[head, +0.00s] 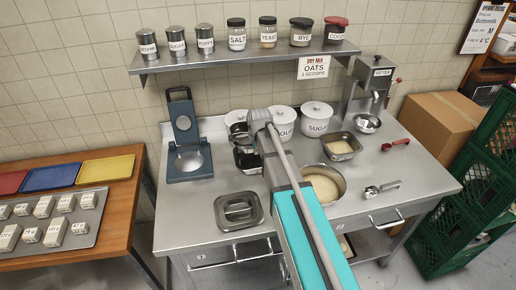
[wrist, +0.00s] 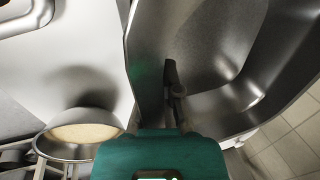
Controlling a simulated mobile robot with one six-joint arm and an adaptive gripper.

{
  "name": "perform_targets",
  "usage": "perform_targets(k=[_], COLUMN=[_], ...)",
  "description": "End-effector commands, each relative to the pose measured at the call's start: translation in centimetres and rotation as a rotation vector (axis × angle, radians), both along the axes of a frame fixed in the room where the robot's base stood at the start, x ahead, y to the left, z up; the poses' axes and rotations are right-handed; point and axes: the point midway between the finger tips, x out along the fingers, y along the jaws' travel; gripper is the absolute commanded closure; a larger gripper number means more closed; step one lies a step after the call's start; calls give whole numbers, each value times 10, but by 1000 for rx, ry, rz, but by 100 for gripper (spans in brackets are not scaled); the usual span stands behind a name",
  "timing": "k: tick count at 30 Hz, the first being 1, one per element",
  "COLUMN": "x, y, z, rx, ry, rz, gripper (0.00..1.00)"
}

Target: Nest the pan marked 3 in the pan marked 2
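A grey metal pan (wrist: 215,45) fills the right of the wrist view, very close to the camera. My gripper (wrist: 174,88) is at this pan's side wall. One dark finger shows against the inside of the wall and the other is hidden behind it, so it looks shut on the wall. In the head view my gripper is above the back middle of the steel table, beside a dark pan (head: 246,160), partly hidden by my arm. I cannot read a 2 or 3 on any pan.
A bowl of pale mix (head: 323,184), a filled pan (head: 341,147) and a metal scoop (head: 381,189) stand to the right. White canisters (head: 316,119) line the back under a shelf (head: 235,59). A blue press (head: 187,140) stands at the left.

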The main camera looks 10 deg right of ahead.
Motion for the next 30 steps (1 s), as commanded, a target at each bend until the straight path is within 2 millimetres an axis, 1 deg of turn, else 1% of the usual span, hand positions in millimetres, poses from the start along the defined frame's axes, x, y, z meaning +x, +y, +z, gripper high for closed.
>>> perform_targets(k=[11,30], x=[0,0], y=[-6,-7], z=[-5,-42], rx=[0,0], ry=[-1,-1], rz=[-9,-10], gripper=[100,100])
